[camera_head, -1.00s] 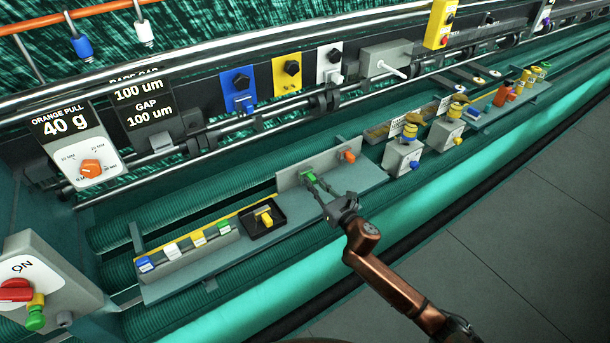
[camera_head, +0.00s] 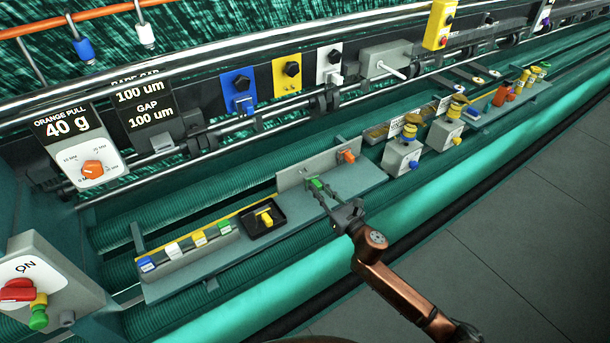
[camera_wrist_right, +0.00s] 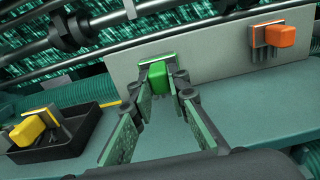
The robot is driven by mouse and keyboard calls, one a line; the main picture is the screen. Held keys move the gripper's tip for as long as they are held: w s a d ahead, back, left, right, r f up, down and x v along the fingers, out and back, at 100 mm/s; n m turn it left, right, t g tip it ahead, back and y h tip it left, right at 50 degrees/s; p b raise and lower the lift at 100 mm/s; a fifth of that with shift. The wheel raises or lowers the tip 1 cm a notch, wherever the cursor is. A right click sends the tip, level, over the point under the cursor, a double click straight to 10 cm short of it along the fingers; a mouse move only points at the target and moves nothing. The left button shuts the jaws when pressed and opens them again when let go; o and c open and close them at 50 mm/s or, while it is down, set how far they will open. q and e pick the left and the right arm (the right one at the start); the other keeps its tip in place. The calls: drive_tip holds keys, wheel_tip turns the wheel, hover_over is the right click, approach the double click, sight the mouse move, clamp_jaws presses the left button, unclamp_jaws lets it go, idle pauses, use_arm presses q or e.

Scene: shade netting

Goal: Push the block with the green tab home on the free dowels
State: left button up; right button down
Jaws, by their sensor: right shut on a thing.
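The block with the green tab (camera_head: 316,184) is at the left part of an upright grey plate (camera_head: 292,180) on the grey shelf. In the right wrist view its green tab (camera_wrist_right: 158,75) sits between my fingertips, with a pale block edge behind it. My right gripper (camera_head: 322,193) reaches in from the lower right and is shut on this block; its fingers also show in the right wrist view (camera_wrist_right: 165,88). The free dowels and any gap behind the block are hidden. My left gripper is out of view.
An orange-tabbed block (camera_head: 346,156) is on the same plate to the right. A black tray (camera_head: 262,220) with a yellow-tabbed block (camera_wrist_right: 28,130) is to the left. A row of coloured tabs (camera_head: 198,238) lies farther left. Grey boxes (camera_head: 402,157) stand to the right.

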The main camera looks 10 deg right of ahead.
sight(320, 190)
idle(0.4)
drive_tip(key=shift+p+v, duration=0.3)
drive_tip(key=shift+v, duration=1.7)
